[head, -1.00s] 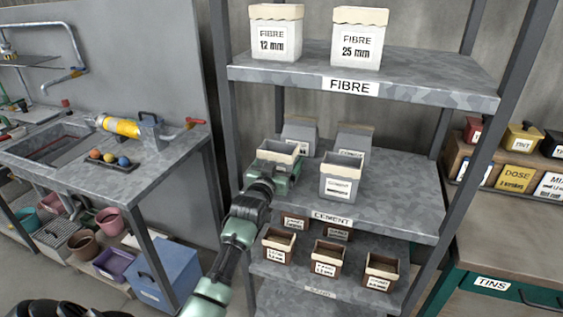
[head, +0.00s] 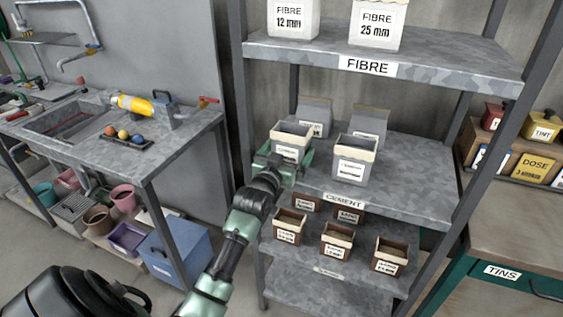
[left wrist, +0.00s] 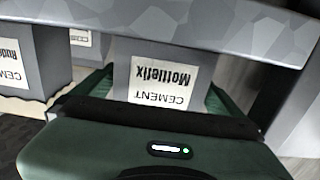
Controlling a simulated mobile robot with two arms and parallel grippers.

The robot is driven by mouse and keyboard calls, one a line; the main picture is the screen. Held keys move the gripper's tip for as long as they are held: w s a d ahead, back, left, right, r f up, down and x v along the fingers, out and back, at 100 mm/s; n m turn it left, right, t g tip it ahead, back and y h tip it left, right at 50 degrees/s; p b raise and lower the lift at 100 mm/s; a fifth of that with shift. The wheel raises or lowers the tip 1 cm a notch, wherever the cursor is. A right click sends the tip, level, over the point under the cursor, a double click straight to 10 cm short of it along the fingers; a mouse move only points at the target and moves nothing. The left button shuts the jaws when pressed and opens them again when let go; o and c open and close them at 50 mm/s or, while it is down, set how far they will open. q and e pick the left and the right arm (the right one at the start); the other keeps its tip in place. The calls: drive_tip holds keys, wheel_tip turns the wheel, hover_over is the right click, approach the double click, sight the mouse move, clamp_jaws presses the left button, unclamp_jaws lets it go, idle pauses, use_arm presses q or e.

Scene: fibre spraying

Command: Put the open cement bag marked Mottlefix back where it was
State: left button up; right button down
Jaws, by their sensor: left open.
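The open cement bag marked Mottlefix (left wrist: 162,80) is a grey block with a white label, seen upside down in the left wrist view. In the head view this open-topped bag (head: 291,140) stands upright at the front left of the shelf marked CEMENT (head: 400,185). My left gripper (head: 286,160) is open, with its green fingers on either side of the bag; whether they touch it I cannot tell. The gripper also shows in the left wrist view (left wrist: 158,95), its body hiding part of the bag. My right gripper is not in view.
Another open cement bag (head: 355,160) stands just right, with two closed bags (head: 315,114) (head: 369,124) behind. The FIBRE shelf (head: 440,75) lies above, with brown boxes (head: 337,240) below. A shelf post (head: 238,120) stands close at left. The CEMENT shelf's right part is clear.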

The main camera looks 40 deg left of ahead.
use_arm(q)
drive_tip(key=v, duration=0.7)
drive_tip(key=shift+s, duration=0.35)
